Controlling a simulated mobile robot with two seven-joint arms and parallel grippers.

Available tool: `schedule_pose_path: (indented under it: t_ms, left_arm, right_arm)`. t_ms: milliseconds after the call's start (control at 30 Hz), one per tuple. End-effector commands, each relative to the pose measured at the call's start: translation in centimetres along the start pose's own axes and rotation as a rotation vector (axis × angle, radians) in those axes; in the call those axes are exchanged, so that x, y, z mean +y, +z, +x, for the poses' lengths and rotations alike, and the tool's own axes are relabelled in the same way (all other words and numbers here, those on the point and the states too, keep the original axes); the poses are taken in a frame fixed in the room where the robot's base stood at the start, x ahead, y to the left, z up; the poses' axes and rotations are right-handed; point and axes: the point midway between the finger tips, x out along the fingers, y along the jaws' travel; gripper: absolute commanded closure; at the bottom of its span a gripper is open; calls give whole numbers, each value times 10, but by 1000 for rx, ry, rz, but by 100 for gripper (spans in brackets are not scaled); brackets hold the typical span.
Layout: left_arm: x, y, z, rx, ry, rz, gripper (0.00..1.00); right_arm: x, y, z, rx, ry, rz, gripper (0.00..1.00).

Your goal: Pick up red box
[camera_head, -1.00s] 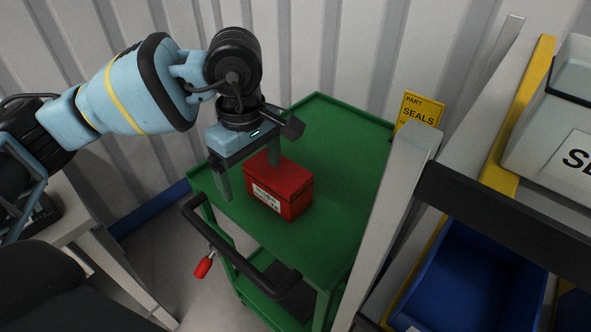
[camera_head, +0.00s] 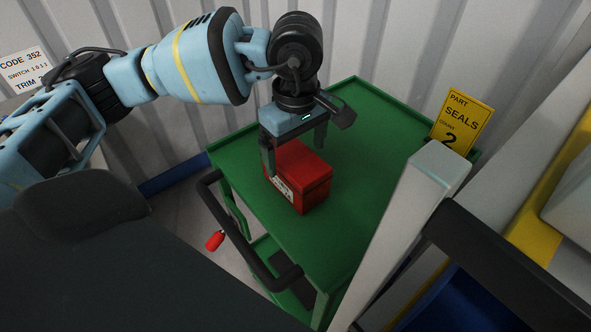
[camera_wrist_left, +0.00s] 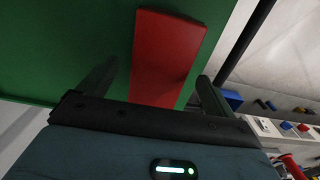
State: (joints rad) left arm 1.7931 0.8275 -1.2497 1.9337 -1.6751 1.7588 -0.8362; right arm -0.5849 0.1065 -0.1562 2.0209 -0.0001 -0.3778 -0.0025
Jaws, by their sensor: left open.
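The red box (camera_head: 312,196), with a white label on its front, sits on the green top of a cart (camera_head: 355,205). My left gripper (camera_head: 294,160) is open and points down at the box. One finger is by the box's left side and the other is over its back right part. In the left wrist view the red box (camera_wrist_left: 168,50) lies between the two open fingers (camera_wrist_left: 155,85). Contact between fingers and box cannot be made out. The gripper hides part of the box's top. My right gripper is not in view.
A corrugated wall is behind. The cart top right of the box is clear.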

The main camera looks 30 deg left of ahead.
Motion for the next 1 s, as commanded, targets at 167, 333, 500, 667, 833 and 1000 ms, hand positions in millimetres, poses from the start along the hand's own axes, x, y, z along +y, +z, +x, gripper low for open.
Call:
schedule_pose_path:
  t_ms: [167,333,500,667,833,1000]
  left_arm:
    - [0,-2,11,2,-2,-1,9]
    - [0,-4,36,1,-2,0,9]
    - [0,-3,50,1,1,-1,9]
    - [0,-3,52,1,1,-1,9]
    - [0,-3,52,1,1,-1,20]
    - [0,-3,51,1,0,-1,42]
  right_arm:
    - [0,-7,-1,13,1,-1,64]
    - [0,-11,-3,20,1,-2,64]
    - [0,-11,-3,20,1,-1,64]
    - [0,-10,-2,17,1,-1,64]
    - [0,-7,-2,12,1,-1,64]
    - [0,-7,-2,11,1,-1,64]
